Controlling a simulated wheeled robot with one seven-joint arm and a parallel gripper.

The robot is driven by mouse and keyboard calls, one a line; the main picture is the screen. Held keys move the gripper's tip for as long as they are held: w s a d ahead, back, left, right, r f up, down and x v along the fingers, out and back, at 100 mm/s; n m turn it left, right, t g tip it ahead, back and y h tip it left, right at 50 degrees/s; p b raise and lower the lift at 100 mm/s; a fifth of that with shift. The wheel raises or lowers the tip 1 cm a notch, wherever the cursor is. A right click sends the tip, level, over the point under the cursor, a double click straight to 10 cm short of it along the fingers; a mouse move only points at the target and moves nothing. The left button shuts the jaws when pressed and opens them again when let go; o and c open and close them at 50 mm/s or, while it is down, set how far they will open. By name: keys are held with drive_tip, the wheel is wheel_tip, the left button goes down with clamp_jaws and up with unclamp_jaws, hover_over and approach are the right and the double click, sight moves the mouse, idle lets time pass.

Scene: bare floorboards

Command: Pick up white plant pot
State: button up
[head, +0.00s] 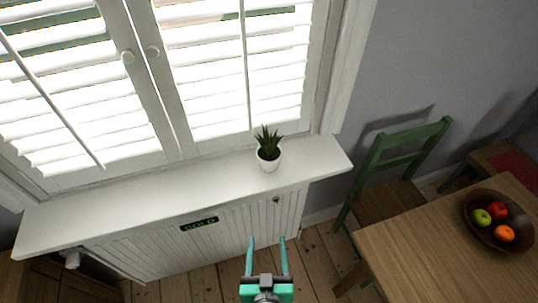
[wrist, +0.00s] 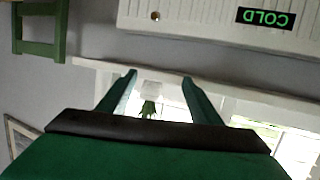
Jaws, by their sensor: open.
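The white plant pot (head: 269,160) holds a spiky green plant (head: 267,139). It stands upright on the white windowsill (head: 140,198), towards the right end. My gripper (head: 267,240) is open and empty, in front of the radiator and nearer to me than the sill.
A white radiator (head: 240,237) with a "COLD" sign is below the sill. Shuttered windows (head: 215,75) rise behind the pot. At the right are a green chair (head: 385,190) and a wooden table (head: 450,250) with a fruit bowl (head: 480,225). The sill left of the pot is clear.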

sight(266, 144)
drive_tip(key=shift+m+h, duration=0.6)
drive_tip(key=shift+m, duration=0.1)
drive_tip(key=w+r, duration=0.5)
drive_tip(key=w, duration=0.2)
drive_tip(key=w+r, duration=1.1)
drive_tip(key=w, duration=0.2)
drive_tip(key=shift+w+a+r, duration=0.35)
drive_tip(key=shift+a+r, duration=0.05)
drive_tip(key=x, duration=0.5)
drive_tip(key=shift+w+f, duration=0.15)
drive_tip(key=shift+w, duration=0.05)
drive_tip(key=shift+d+x, duration=0.25)
drive_tip(key=shift+x, duration=1.05)
drive_tip(key=shift+d+x, duration=0.2)
drive_tip(key=shift+x, duration=1.1)
drive_tip(key=shift+s+f, duration=0.1)
drive_tip(key=shift+f, duration=0.1)
clamp_jaws()
